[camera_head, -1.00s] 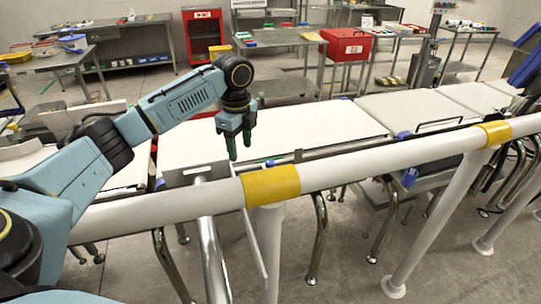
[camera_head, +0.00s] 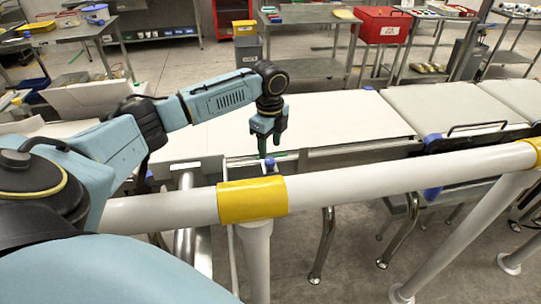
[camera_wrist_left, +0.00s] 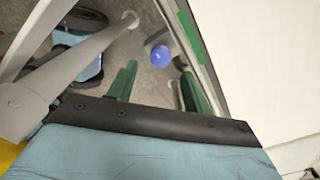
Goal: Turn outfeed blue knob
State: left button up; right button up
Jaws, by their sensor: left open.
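A small blue knob (camera_head: 269,166) sits at the near edge of the white conveyor belt (camera_head: 335,118), just behind the white rail. My left gripper (camera_head: 269,149) points down with its green fingers right above this knob. In the left wrist view the round blue knob (camera_wrist_left: 160,55) shows in the gap between the two spread green fingers (camera_wrist_left: 158,72), slightly beyond their tips. The left gripper is open and holds nothing; I see no contact with the knob. Another blue knob (camera_head: 432,139) is farther right along the belt frame. My right gripper is not in view.
A white rail with a yellow sleeve (camera_head: 252,198) runs across in front of the belt, close to my left arm. A black handle (camera_head: 478,128) stands over the frame at right. A red box (camera_head: 382,25) and tables are far behind.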

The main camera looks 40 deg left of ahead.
aim_at(270, 160)
pick_arm(q)
notch_tip(270, 160, down, 4)
jog(key=shift+s+f, duration=0.1)
jog(key=shift+f, duration=0.45)
jog(key=shift+c, duration=1)
jog(key=c, duration=0.8)
jog(key=shift+o, duration=0.2)
jog(key=shift+r+n+p, duration=0.15)
jog(key=shift+n+p, duration=0.15)
jog(key=shift+p, duration=0.1)
jog(key=n+p, duration=0.5)
jog(key=p, duration=0.3)
jog(key=shift+r+n, duration=0.1)
jog(key=shift+n, duration=0.3)
jog(key=shift+n+p, duration=1.3)
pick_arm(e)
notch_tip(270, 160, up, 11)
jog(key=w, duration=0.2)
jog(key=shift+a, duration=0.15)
pick_arm(q)
jog(key=shift+f, duration=0.2)
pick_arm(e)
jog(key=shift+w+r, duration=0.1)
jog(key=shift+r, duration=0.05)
